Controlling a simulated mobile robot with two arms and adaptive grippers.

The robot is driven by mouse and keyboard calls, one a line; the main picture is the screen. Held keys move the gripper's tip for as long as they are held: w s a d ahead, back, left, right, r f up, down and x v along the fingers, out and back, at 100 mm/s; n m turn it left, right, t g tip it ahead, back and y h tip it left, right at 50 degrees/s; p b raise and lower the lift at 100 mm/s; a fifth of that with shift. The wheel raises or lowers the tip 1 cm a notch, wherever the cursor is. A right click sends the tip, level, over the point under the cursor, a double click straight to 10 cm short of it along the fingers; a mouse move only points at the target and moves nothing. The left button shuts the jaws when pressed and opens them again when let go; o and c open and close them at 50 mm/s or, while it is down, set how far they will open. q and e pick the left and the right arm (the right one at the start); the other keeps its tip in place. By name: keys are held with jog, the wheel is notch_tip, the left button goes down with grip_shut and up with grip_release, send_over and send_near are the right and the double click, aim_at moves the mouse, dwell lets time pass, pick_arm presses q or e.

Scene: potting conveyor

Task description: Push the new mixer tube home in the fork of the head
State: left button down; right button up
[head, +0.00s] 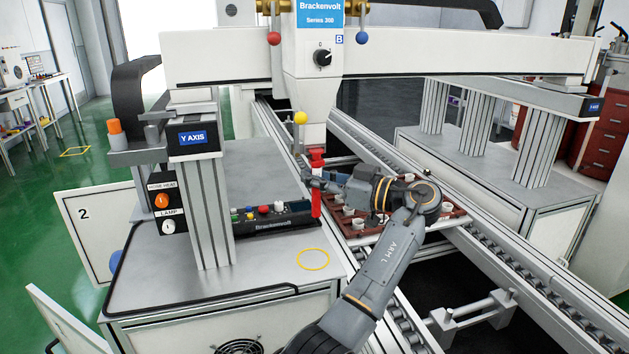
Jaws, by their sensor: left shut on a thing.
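The dispensing head (319,55) hangs from the white gantry beam, with a black knob and a blue Brackenvolt sign. A red mixer tube (316,204) stands upright below the head's lower end. Its top is close under the head, where the fork would be. The fork is too small and too covered to make out, so I cannot tell how far in the tube sits. My left gripper (309,178) is shut on the tube, reaching it from the right. The fingers and wrist hide part of the tube's middle. My right gripper is not in view.
A yellow ball lever (300,118) sits just above my left gripper. A brown tray (437,204) with white cups is on the conveyor behind my wrist. A button panel (268,218) stands left of the tube.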

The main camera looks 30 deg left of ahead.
pick_arm(q)
jog(key=shift+w+a+b, duration=0.3)
jog(key=shift+w+a, duration=0.05)
jog(key=shift+a, duration=0.05)
jog(key=shift+w+a+b, duration=0.3)
jog(key=shift+a, duration=0.15)
jog(key=c, duration=1.2)
grip_release()
jog(key=d, duration=0.8)
jog(key=shift+w, duration=0.35)
